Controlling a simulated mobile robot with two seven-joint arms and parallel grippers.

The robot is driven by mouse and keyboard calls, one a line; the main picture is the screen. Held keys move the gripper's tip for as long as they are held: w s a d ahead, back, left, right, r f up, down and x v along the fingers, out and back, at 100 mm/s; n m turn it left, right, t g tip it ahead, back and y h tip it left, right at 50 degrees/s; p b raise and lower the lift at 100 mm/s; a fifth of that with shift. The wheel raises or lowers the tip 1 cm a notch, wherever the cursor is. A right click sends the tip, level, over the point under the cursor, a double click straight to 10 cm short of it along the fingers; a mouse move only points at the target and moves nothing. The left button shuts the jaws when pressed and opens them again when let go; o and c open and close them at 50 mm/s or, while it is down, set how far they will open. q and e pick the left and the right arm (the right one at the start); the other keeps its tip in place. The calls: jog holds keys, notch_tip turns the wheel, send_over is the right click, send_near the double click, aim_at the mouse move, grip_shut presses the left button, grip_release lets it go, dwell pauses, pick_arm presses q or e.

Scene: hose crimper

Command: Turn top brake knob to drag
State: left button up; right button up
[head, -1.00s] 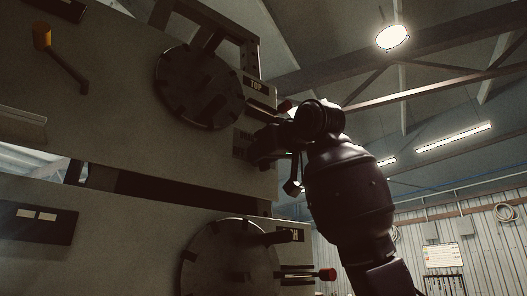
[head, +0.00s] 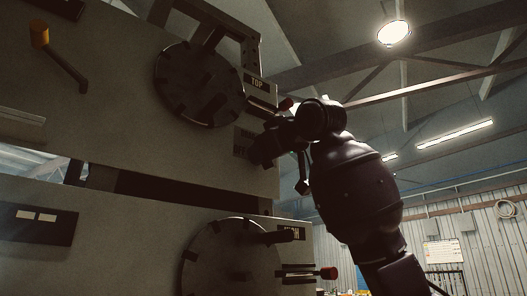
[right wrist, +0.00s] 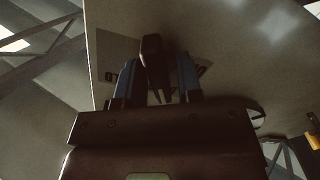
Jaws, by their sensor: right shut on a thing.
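The upper machine panel (head: 120,120) carries a round dark dial with a plate marked TOP (head: 257,84). My right gripper (head: 260,150) is at the panel's right edge, below that plate, over a small dark label (head: 242,140). In the right wrist view a dark knob (right wrist: 152,50) stands between the two fingers of my right gripper (right wrist: 158,82), which is shut on it. The label (right wrist: 112,60) behind the knob is partly covered, and its words are not clear. In the head view the gripper hides the knob. My left gripper is not in view.
A red-tipped lever (head: 285,105) sticks out just above my right gripper. A lower panel has another dial (head: 230,258) and a red-tipped lever (head: 327,273). Open room lies to the right.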

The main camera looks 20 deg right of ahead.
jog(key=o, duration=0.6)
jog(key=shift+w, duration=0.1)
pick_arm(q)
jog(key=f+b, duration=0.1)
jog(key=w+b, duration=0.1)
jog(key=b, duration=0.1)
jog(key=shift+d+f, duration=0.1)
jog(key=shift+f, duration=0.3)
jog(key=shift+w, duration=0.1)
pick_arm(e)
jog(key=v, duration=1)
jog(key=shift+s, duration=0.4)
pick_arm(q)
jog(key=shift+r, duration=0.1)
pick_arm(e)
jog(key=shift+d, duration=0.1)
